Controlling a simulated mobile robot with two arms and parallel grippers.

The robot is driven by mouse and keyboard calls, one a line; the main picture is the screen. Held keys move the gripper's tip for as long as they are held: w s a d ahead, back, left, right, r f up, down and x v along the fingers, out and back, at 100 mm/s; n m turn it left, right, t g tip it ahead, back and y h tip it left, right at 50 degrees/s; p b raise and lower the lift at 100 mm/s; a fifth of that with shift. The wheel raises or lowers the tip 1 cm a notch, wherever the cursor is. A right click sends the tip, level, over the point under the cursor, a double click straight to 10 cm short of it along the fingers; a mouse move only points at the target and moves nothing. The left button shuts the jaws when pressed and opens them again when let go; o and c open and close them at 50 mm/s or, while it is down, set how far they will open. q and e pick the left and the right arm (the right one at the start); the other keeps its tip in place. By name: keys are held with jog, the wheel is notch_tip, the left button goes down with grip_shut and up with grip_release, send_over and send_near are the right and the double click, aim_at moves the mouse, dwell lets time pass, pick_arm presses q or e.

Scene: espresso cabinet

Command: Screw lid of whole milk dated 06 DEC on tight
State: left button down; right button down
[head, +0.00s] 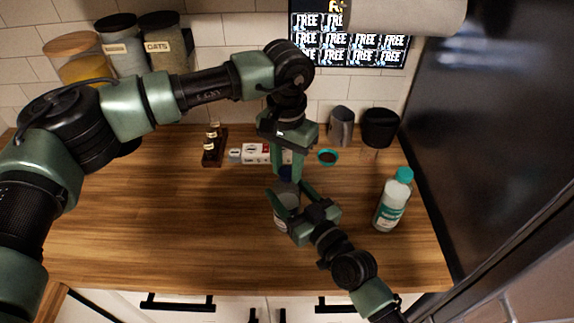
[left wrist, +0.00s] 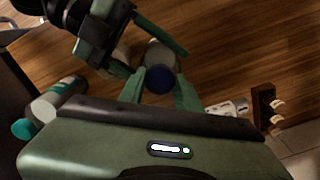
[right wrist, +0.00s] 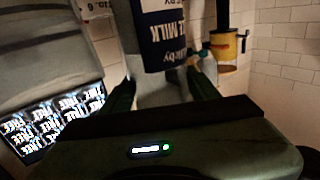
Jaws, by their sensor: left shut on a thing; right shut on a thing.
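The whole milk bottle stands upright in the middle of the counter; its white body (head: 281,222) is partly hidden by my grippers in the head view. Its blue label with "MILK" shows in the right wrist view (right wrist: 163,35); I cannot read a date. Its dark blue lid (left wrist: 160,79) is on the bottle top, between the fingers of my left gripper (left wrist: 162,88), which is shut on it from above. My right gripper (head: 289,203) is shut around the bottle body, below the left one; its fingers flank the bottle in the right wrist view (right wrist: 162,92).
A teal-capped bottle (head: 391,205) stands to the right. A metal pitcher (head: 341,127) and black container (head: 379,128) stand at the back. The counter's left is clear.

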pick_arm(q)
jog(key=m, duration=0.3)
jog(key=shift+m, duration=0.4)
jog(key=c, duration=1)
grip_release()
jog(key=shift+r, duration=2.25)
jog(key=shift+c, duration=0.4)
